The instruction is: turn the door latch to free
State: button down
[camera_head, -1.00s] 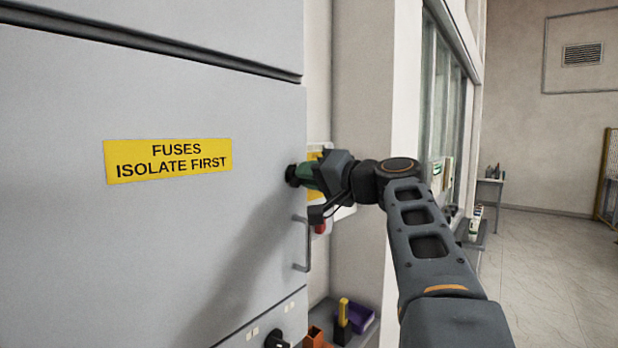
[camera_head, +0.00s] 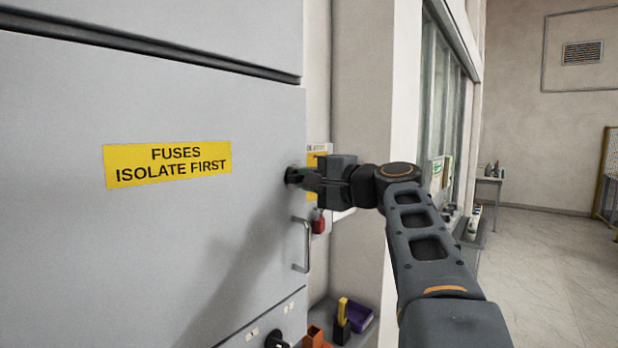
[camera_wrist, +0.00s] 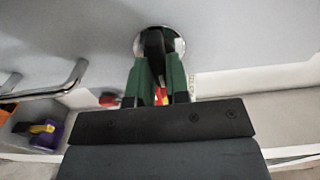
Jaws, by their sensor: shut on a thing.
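The door latch is a dark knob (camera_wrist: 154,45) on a round bright plate, set in the grey cabinet door (camera_head: 150,240) near its right edge. My gripper (camera_wrist: 160,66) has its green-padded fingers on either side of the knob and is shut on it. In the head view the latch (camera_head: 291,174) shows at the tip of my gripper (camera_head: 302,178), partly hidden by the fingers. The door looks flush with the cabinet. I cannot read any latch markings.
A metal bar handle (camera_head: 307,245) sticks out of the door just below the latch. A yellow label (camera_head: 168,163) is on the door. A red padlock (camera_head: 318,222) hangs behind, and a shelf below holds a purple bin (camera_head: 358,316). Floor at right is clear.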

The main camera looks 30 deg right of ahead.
dwell(0.5)
jog(key=c, duration=1.1)
grip_release()
jog(key=shift+s, duration=0.1)
jog(key=b+v, duration=0.3)
jog(key=v, duration=1)
jog(key=shift+s+d, duration=0.25)
jog(key=shift+s, duration=0.05)
